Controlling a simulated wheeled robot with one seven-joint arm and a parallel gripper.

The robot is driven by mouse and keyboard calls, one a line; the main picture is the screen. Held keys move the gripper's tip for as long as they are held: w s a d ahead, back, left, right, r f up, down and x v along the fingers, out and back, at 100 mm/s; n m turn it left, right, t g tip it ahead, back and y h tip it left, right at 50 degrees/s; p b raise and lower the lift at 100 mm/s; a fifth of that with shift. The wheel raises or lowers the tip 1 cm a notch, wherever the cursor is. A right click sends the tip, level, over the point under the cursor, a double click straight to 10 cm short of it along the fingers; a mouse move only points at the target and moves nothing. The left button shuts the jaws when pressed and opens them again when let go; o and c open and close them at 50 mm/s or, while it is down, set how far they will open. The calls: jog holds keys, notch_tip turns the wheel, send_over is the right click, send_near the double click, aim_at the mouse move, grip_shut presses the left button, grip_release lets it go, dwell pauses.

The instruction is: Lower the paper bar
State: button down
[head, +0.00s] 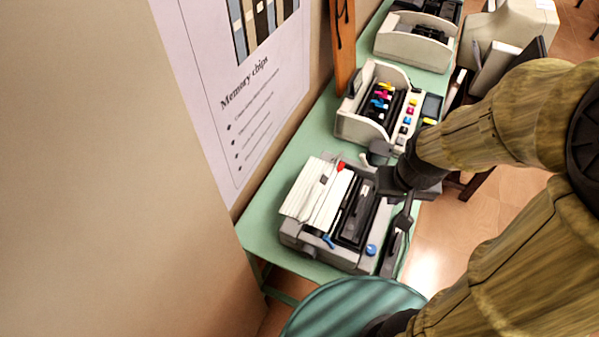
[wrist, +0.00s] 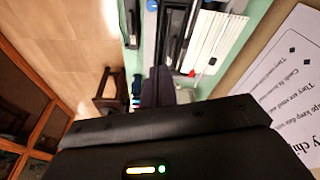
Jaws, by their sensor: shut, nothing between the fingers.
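The opened printer (head: 287,237) stands on the green table, with a white ribbed paper support at its left and a dark carriage channel (head: 352,212) along its middle. A long dark bar lies in that channel; I take it for the paper bar, but cannot tell whether it is raised or lowered. The printer also shows at the top of the wrist view (wrist: 207,40). My gripper (head: 385,181) is shut and empty, at the printer's far right corner in the head view. Its fingertips are dark and small there, and I cannot tell whether they touch the printer.
A second printer with coloured cartridges (head: 382,103) stands just behind on the same green table (head: 262,215). Another pale machine (head: 405,38) is farther back. A wall with a memory chips poster (head: 245,120) borders the table's left side. A round teal seat (head: 350,305) is in front. Wooden floor lies right.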

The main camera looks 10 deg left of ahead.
jog(key=shift+a, duration=0.35)
jog(key=w+a+f+n+g+h+b, duration=0.1)
jog(key=w+a+f+n, duration=0.1)
jog(key=w+a+n, duration=0.5)
jog(key=w+a+f+n+g+b, duration=0.1)
jog(key=w+a+f+n+g, duration=0.1)
jog(key=w+a+n, duration=0.5)
jog(key=w+a+f, duration=0.1)
jog(key=w+a, duration=0.5)
jog(key=a, duration=0.1)
jog(key=shift+f+h, duration=0.2)
jog(key=shift+h, duration=0.2)
jog(key=s+d+f+p, duration=0.1)
jog(key=d+f+p, duration=0.4)
jog(key=f, duration=0.7)
jog(key=shift+s, duration=0.35)
